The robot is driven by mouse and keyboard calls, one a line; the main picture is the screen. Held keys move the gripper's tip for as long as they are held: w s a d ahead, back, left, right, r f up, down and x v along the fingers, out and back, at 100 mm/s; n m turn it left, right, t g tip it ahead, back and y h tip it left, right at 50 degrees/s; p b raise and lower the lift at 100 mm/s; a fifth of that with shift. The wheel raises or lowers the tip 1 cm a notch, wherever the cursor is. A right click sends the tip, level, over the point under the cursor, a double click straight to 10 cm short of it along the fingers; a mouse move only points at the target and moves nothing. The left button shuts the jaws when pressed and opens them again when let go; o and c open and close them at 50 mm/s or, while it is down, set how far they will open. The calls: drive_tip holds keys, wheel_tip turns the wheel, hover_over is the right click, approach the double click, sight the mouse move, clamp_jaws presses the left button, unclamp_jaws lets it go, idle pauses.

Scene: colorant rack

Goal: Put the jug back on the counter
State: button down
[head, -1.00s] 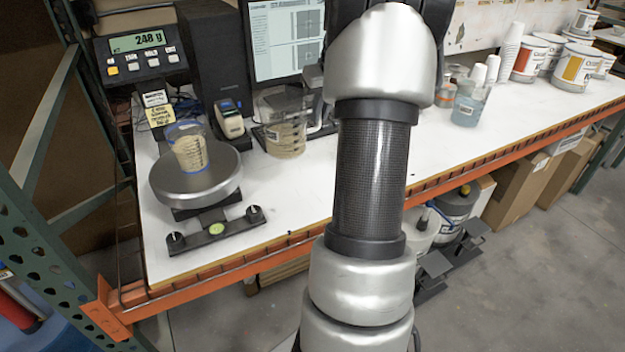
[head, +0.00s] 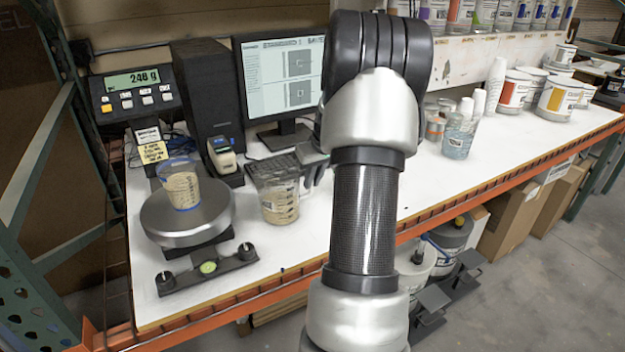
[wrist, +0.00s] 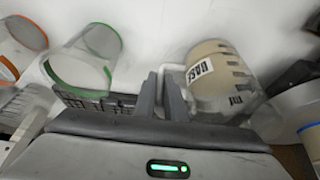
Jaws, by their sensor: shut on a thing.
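The jug (head: 279,203) is a clear beaker with beige paint inside, right of the scale in the head view. In the wrist view the jug (wrist: 213,72) shows a dark-lettered label and markings, and looks tilted in the picture. My gripper (head: 318,168) is at the jug's right side, partly hidden by my arm. In the wrist view my gripper (wrist: 163,92) is shut on the jug's handle. The white counter (head: 315,232) lies beneath. I cannot tell whether the jug's base touches it.
A scale (head: 188,222) reading 248 g holds a cup (head: 181,188) of beige paint. The counter in front of the jug is clear.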

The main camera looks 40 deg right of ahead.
drive_tip(key=shift+f, duration=0.2)
drive_tip(key=c, duration=1.8)
unclamp_jaws()
drive_tip(key=shift+r, duration=0.15)
drive_tip(key=shift+r, duration=0.25)
drive_tip(key=v, duration=1.1)
drive_tip(key=shift+s+a+r, duration=0.1)
drive_tip(key=shift+s+r, duration=0.15)
drive_tip(key=shift+r, duration=0.05)
drive_tip(key=shift+a, duration=0.1)
